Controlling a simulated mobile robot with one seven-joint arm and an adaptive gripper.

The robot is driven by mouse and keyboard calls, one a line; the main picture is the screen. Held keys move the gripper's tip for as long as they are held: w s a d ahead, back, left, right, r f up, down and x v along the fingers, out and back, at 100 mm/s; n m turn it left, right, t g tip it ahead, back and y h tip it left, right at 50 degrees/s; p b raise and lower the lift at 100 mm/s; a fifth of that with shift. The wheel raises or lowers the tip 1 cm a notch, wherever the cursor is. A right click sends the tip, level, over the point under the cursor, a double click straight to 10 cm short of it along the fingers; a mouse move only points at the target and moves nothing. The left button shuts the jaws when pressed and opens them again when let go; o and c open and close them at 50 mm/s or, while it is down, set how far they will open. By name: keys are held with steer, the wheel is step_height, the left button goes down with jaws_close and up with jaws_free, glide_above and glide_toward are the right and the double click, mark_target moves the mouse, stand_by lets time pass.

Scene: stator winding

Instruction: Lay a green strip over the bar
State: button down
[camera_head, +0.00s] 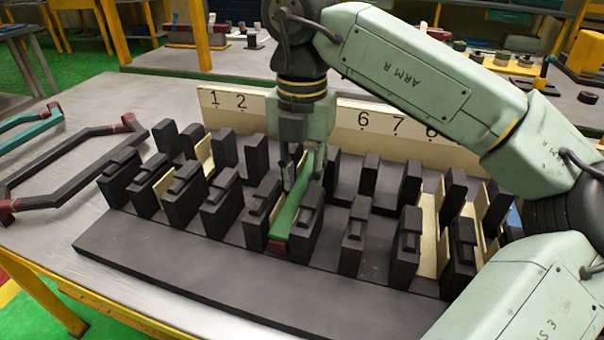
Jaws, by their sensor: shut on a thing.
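A green strip (296,200) lies lengthwise in a gap between two dark blocks near the middle of the black fixture. Its near end rests over a dark red piece (278,246), which looks like the end of the bar; the rest of the bar is hidden under the strip. My gripper (300,175) points down at the strip's far half and is shut on it. The fingertips are small and partly hidden by the strip and the blocks.
Dark upright blocks (223,204) stand in rows on the black fixture (180,262), close on both sides of the strip. Behind is a cream numbered board (380,128). A dark coil frame (70,160) and a teal one (30,122) lie on the table at left.

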mark_target(302, 187)
stand_by(0.3)
steer(key=c, duration=1.2)
jaws_free()
steer(key=shift+c, duration=0.2)
steer(key=shift+r+p, duration=0.55)
steer(key=shift+r, duration=0.2)
step_height(302, 187, up, 8)
steer(key=p, duration=0.5)
steer(key=shift+f, duration=0.25)
